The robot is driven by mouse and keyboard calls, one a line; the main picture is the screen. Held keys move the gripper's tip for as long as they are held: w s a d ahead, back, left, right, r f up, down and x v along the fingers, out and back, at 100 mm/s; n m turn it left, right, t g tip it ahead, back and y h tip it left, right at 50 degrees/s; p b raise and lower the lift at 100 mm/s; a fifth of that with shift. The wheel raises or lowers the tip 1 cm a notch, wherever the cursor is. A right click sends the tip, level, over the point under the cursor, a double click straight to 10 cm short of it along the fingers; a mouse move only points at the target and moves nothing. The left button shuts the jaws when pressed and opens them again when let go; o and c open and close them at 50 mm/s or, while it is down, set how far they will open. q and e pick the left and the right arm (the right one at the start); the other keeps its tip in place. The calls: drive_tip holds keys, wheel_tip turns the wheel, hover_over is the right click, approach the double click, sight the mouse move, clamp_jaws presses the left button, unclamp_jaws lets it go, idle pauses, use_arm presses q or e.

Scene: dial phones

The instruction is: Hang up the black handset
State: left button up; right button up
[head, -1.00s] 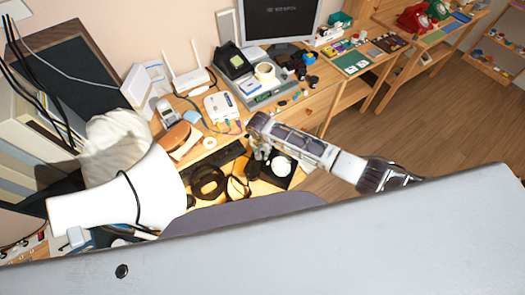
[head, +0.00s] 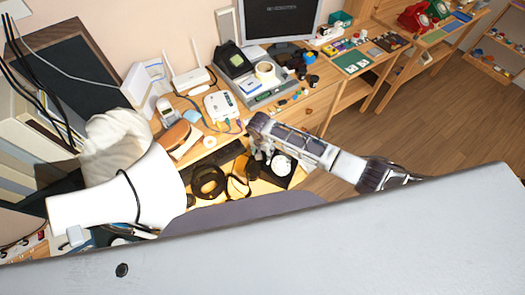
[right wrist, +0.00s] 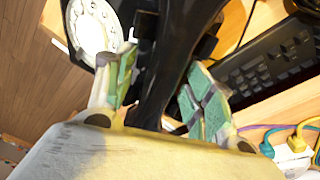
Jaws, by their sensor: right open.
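The black dial phone (head: 291,179) with a white dial (head: 281,165) stands on the desk. Its white dial (right wrist: 95,27) also shows at the upper left in the right wrist view. The black handset (right wrist: 172,70) runs lengthwise between the green-padded fingers of my right gripper (right wrist: 163,92), close beside the phone body. The gripper is open, with a finger on each side of the handset. In the head view my right gripper (head: 258,150) is over the phone's left side and hides most of the handset. I cannot tell whether it rests fully on the cradle. My left gripper is not in view.
A black keyboard (right wrist: 270,66) lies right of the handset in the wrist view. Black headphones (head: 208,183) lie left of the phone. A router (head: 189,78) and a monitor (head: 282,18) stand behind. A red phone (head: 413,17) is on a far table.

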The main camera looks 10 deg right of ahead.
drive_tip(key=shift+r, duration=0.1)
wheel_tip(320, 180, up, 12)
drive_tip(key=s, duration=0.1)
drive_tip(key=shift+a, duration=0.45)
drive_tip(key=shift+s+f, duration=0.1)
drive_tip(key=shift+f, duration=0.1)
idle(1.0)
